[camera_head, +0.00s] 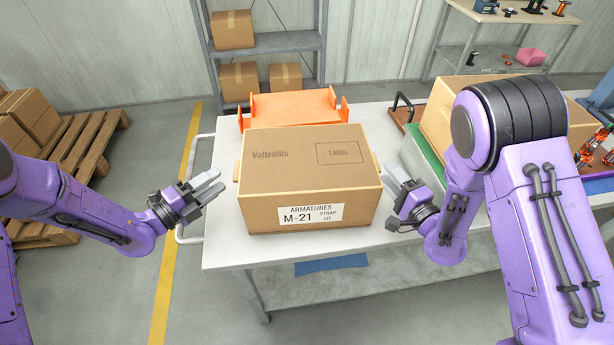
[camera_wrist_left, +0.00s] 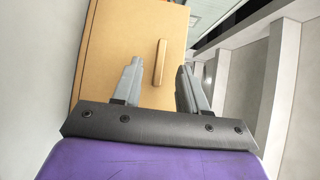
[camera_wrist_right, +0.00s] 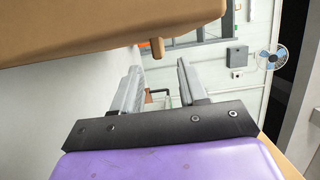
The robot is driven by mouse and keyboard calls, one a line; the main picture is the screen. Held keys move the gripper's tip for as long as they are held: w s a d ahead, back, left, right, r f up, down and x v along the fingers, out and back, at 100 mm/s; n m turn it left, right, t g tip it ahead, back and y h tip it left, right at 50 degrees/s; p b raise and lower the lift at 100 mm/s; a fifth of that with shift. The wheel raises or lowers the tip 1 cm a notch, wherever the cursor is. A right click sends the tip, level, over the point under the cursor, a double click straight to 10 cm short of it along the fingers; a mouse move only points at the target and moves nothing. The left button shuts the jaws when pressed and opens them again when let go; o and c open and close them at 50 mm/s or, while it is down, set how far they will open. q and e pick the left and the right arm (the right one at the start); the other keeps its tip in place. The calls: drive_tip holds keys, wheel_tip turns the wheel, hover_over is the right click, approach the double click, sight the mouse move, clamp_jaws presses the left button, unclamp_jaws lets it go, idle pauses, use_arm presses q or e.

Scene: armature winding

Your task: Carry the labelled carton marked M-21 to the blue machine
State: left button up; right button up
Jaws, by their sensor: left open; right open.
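The brown carton marked M-21 (camera_head: 305,170) sits flat on the light worktable (camera_head: 225,250), its label facing me. Its small side handle (camera_wrist_left: 160,62) shows in the left wrist view, just beyond the fingers; the carton's opposite side handle (camera_wrist_right: 157,48) shows in the right wrist view. My left gripper (camera_head: 210,186) is open and empty, a little left of the carton. My right gripper (camera_head: 392,200) is open and empty, close to the carton's right side; I cannot tell whether it touches. I do not make out the blue machine for certain.
An orange rack (camera_head: 295,103) stands behind the carton. Another open carton (camera_head: 440,118) is on the table to the right, behind my right arm. A shelf with cartons (camera_head: 265,50) stands at the back, and a pallet with cartons (camera_head: 75,150) at the left.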

sight(377, 161)
drive_tip(key=x, duration=0.5)
use_arm(q)
drive_tip(key=x, duration=0.5)
clamp_jaws()
use_arm(e)
clamp_jaws()
idle(0.6)
